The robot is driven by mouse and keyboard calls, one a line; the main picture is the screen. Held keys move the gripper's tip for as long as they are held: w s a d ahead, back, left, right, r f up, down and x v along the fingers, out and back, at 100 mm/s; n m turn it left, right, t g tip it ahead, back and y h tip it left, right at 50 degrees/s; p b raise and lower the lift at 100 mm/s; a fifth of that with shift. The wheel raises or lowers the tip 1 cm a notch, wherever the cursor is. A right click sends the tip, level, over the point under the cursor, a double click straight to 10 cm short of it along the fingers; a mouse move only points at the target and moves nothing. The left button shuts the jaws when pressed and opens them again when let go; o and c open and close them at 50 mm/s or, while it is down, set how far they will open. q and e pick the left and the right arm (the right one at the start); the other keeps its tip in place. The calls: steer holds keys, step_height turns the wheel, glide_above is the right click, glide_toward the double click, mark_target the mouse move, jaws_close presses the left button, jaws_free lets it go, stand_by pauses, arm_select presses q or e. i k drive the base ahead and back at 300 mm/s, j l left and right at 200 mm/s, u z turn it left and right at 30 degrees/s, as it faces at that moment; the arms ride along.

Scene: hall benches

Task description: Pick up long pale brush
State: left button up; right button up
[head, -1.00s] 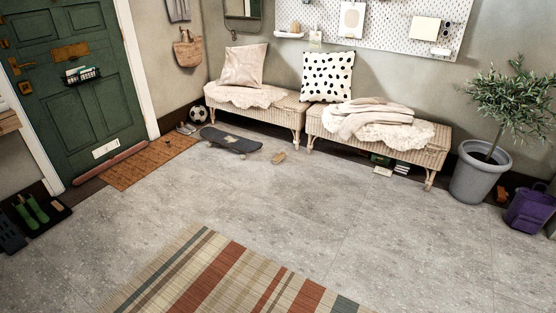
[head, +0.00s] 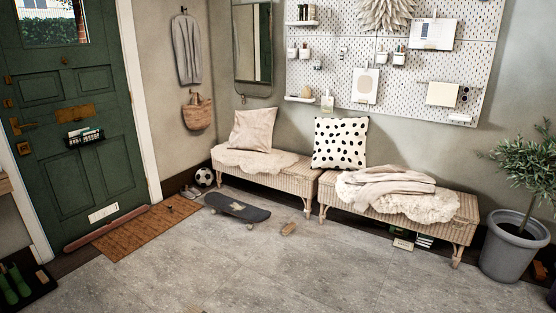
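No other clear long pale brush shows. Neither of my grippers is in the head view.
A dark skateboard (head: 237,208) lies before the left wicker bench (head: 290,178). The right wicker bench (head: 465,222) holds a blanket. A potted plant (head: 513,250) stands at right, a doormat (head: 145,229) by the green door (head: 75,175). The grey floor (head: 230,275) in front is clear.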

mark_target(286, 231)
steer(key=i+u, duration=0.2)
steer(key=i, duration=2.3)
